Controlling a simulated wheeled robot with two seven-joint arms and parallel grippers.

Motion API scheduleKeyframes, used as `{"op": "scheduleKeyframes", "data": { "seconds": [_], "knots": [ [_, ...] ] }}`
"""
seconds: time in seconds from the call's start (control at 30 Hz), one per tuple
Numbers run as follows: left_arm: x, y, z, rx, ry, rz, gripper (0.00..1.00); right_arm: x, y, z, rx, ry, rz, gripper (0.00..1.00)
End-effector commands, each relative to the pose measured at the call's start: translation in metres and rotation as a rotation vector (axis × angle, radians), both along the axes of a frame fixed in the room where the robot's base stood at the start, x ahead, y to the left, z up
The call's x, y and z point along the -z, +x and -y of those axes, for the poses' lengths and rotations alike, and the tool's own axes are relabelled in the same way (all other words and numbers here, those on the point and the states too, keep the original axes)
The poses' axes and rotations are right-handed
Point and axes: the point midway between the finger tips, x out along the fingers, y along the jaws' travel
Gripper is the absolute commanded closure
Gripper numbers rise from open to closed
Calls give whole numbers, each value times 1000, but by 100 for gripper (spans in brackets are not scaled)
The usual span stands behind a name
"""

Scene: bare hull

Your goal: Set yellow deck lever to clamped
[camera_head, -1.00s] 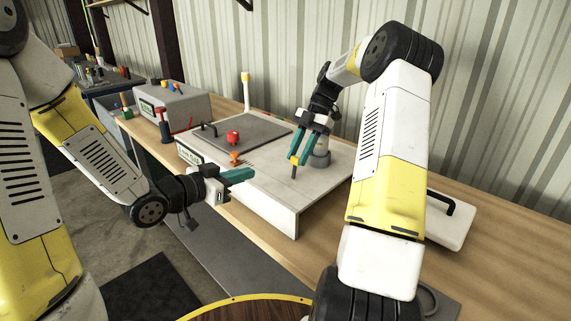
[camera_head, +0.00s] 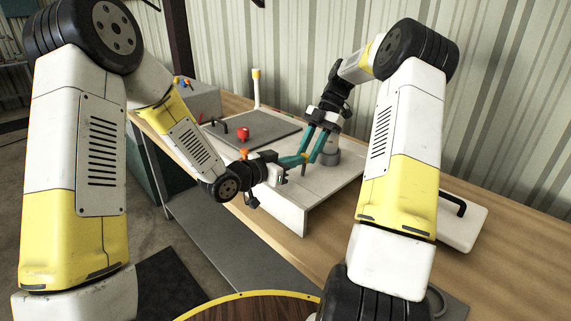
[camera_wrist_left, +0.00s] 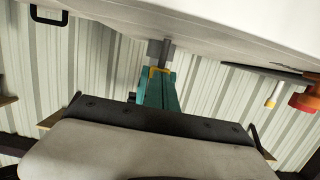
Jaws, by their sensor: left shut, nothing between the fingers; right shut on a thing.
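A white upright post with a yellow cap (camera_head: 256,88) stands at the back of the pale deck panel; it also shows in the left wrist view (camera_wrist_left: 271,101). I cannot tell whether it is the yellow deck lever. My right gripper (camera_head: 309,157) is shut on a small yellow piece (camera_head: 304,158) with a grey shaft, above the deck's right half. My left gripper (camera_head: 303,159) is shut and empty, its teal tips close beside that piece. In the left wrist view the yellow piece (camera_wrist_left: 160,72) appears at the teal fingertips; I cannot tell whether they touch.
The deck panel (camera_head: 290,211) sits on a wooden bench (camera_head: 320,250). A red knob (camera_head: 243,134), an orange knob (camera_head: 244,152) and a black handle (camera_head: 218,124) are on its left. A grey round fitting (camera_head: 329,153) stands behind my right gripper. A white plate (camera_head: 463,220) lies right.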

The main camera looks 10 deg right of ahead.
Motion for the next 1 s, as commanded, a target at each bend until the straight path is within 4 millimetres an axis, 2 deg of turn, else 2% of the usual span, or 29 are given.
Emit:
{"op": "scheduleKeyframes", "data": {
  "seconds": [0.37,0.53,0.73,0.77,0.8,0.87,1.0],
  "knots": [
    [1,2,2,-1,0,-1,100,-1,1,0,2,-1,5,100],
    [2,8,13,0,0,-1,100,-1,1,-1,1,1,3,100],
    [1,8,14,0,0,0,100,-1,-1,-3,-4,6,-2,100],
    [1,9,14,-1,-1,1,100,-1,-1,-4,-5,7,-2,67],
    [1,9,14,-1,-1,1,100,-1,-1,-4,-5,6,-2,60],
    [1,8,14,-1,-1,1,100,-1,0,-3,-4,5,-2,48],
    [1,8,13,-1,0,0,100,-1,0,-2,-2,3,-1,47]
  ]
}}
